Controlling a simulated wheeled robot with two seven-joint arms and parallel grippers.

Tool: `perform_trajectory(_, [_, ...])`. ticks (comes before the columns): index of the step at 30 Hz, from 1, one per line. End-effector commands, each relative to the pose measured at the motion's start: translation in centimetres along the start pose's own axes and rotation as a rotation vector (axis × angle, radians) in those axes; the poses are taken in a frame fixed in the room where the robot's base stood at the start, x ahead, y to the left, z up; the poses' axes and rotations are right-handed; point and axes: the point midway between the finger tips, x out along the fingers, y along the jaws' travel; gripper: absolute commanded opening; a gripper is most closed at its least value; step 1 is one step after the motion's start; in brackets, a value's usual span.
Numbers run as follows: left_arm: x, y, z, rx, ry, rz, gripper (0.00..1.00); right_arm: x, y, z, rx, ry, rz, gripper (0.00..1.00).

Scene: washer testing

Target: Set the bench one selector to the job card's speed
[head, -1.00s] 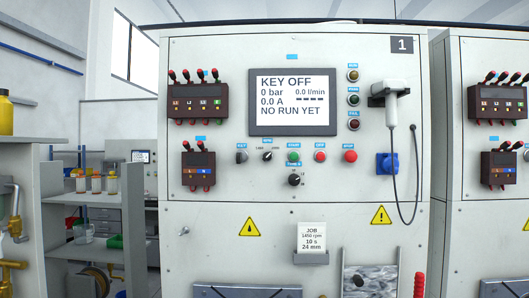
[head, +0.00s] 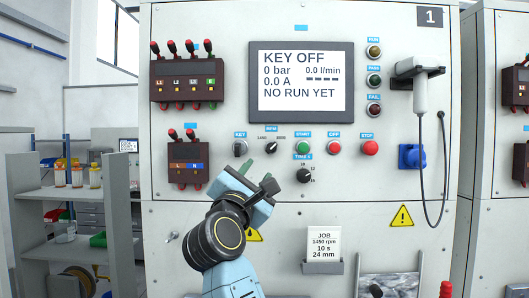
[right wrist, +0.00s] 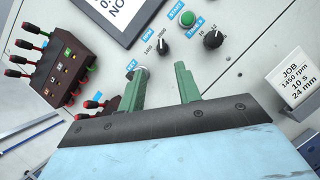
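My right gripper (head: 257,176) is open and empty, in front of the panel just below the selector. Its green fingers (right wrist: 162,83) are apart. My left gripper is not in view.
The key switch (head: 240,147) is left of the selector. The green start button (head: 303,146) and time knob (head: 303,176) are to its right. The display (head: 301,82) reads KEY OFF, NO RUN YET. A terminal block (head: 188,165) with red plugs is at left.

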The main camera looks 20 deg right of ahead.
Motion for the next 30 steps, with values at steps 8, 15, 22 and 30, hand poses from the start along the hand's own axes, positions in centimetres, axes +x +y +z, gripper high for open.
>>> perform_trajectory(8, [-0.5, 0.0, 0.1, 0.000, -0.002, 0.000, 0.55, 1.2, 1.0, -0.3, 0.120, 0.073, -0.074, 0.34])
perform_trajectory(15, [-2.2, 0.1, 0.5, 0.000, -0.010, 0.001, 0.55, 5.8, 0.7, -0.4, 0.114, 0.069, -0.074, 0.34])
perform_trajectory(22, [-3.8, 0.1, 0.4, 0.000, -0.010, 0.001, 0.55, 10.1, 0.4, -0.8, 0.112, 0.069, -0.072, 0.34])
perform_trajectory(30, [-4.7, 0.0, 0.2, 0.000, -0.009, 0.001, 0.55, 12.9, 0.1, -1.2, 0.116, 0.071, -0.072, 0.34])
